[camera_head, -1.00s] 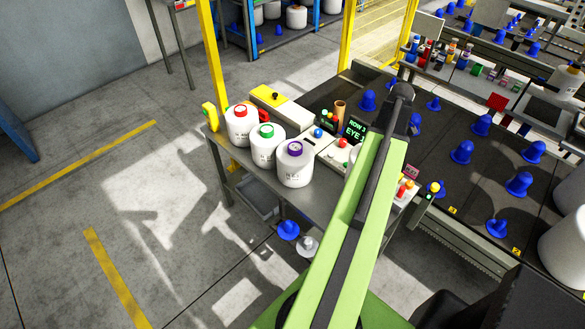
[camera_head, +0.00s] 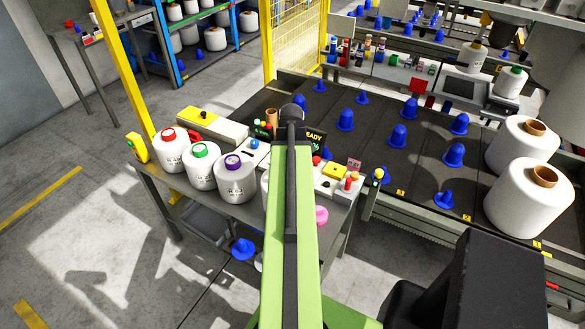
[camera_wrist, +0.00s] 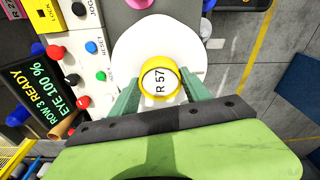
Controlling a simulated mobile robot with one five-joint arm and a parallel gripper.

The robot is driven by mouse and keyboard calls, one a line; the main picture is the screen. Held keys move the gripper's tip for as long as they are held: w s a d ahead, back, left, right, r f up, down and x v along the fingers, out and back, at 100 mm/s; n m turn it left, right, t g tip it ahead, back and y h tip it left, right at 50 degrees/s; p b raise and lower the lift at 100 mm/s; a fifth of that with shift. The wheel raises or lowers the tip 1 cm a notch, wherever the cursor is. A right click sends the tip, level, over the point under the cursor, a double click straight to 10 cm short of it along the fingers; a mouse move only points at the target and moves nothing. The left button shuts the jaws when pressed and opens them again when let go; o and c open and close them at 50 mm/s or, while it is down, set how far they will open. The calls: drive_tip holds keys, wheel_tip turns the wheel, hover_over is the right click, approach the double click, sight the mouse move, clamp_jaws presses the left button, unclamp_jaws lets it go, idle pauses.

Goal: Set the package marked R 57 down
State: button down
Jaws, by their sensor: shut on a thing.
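The package marked R 57 (camera_wrist: 132,47) is white with a yellow ring around its labelled top, in the middle of the wrist view. My gripper (camera_wrist: 160,88) is shut on it, with a green finger on each side of the yellow ring. In the head view my arm hides the gripper and most of what lies behind it. A sliver of white (camera_head: 265,188) shows left of the arm, probably this package. I cannot tell whether its base touches the grey table (camera_head: 238,212).
White packages with red (camera_head: 170,152), green (camera_head: 201,170) and purple (camera_head: 237,183) tops stand left on the table. A control panel (camera_wrist: 85,60) and a lit display (camera_wrist: 28,100) are beside the held package. A pink disc (camera_head: 321,215) shows right of my arm. Floor lies beyond the front edge.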

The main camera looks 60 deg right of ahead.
drive_tip(key=shift+f+b, duration=2.1)
drive_tip(key=shift+f, duration=0.05)
drive_tip(key=shift+r, duration=0.15)
drive_tip(key=c, duration=0.5)
unclamp_jaws()
drive_tip(key=r+p, duration=0.4)
drive_tip(key=s+r+p, duration=0.1)
drive_tip(key=r+p, duration=0.7)
drive_tip(key=shift+s+r, duration=0.1)
drive_tip(key=shift+s, duration=0.1)
drive_tip(key=shift+d, duration=0.1)
